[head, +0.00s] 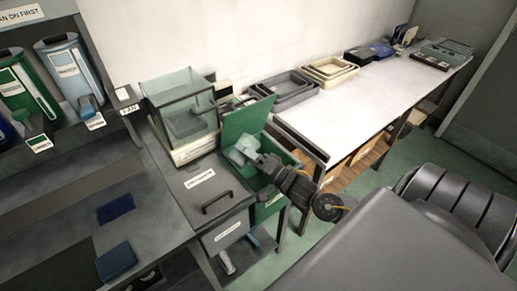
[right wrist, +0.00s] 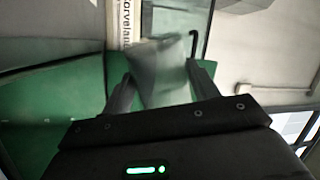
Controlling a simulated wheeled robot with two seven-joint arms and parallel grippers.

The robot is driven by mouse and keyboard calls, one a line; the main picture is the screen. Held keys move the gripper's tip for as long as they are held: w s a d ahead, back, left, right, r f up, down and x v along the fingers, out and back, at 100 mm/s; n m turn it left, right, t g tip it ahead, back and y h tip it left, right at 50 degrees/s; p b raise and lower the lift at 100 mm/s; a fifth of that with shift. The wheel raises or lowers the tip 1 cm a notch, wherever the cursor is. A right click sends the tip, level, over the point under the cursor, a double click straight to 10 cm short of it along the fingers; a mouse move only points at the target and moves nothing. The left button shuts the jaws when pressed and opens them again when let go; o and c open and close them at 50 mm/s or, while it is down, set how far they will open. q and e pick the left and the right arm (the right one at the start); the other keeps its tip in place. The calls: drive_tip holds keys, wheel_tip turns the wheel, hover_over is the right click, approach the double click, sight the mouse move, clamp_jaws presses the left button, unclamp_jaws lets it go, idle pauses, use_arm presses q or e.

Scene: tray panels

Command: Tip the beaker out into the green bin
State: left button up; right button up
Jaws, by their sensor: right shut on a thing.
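The beaker (head: 243,149) is a pale, translucent cup. My right gripper (head: 256,162) is shut on it and holds it over the open green bin (head: 283,154). The beaker looks tilted; whether anything is inside it I cannot tell. In the right wrist view the beaker (right wrist: 161,75) sits between the two fingers of my right gripper (right wrist: 160,88), with the green bin (right wrist: 75,95) behind and to the left. The bin's green lid (head: 246,119) stands raised at the back. The bin's inside is partly hidden by my arm. My left gripper is not in view.
A glass-walled box (head: 180,112) stands left of the bin, behind a grey lidded unit with a black handle (head: 217,201). A white table (head: 345,100) with nested trays (head: 285,90) runs to the right. Blue cloths (head: 116,261) lie at lower left.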

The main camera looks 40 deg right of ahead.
drive_tip(key=shift+r+m, duration=0.1)
drive_tip(key=shift+m, duration=0.2)
drive_tip(key=shift+w+d+f+m+b, duration=0.1)
drive_tip(key=shift+d+f+m+b, duration=0.2)
drive_tip(key=shift+m+b, duration=0.25)
drive_tip(key=shift+r, duration=0.1)
drive_tip(key=shift+h, duration=0.3)
drive_tip(key=shift+m+b, duration=0.35)
drive_tip(key=shift+m, duration=0.1)
drive_tip(key=shift+a, duration=0.1)
drive_tip(key=shift+f+m+p, duration=0.45)
drive_tip(key=shift+m, duration=0.55)
drive_tip(key=shift+d+r+m+h+p, duration=0.15)
drive_tip(key=shift+d+m+h+p, duration=0.05)
drive_tip(key=shift+m+h+p, duration=0.25)
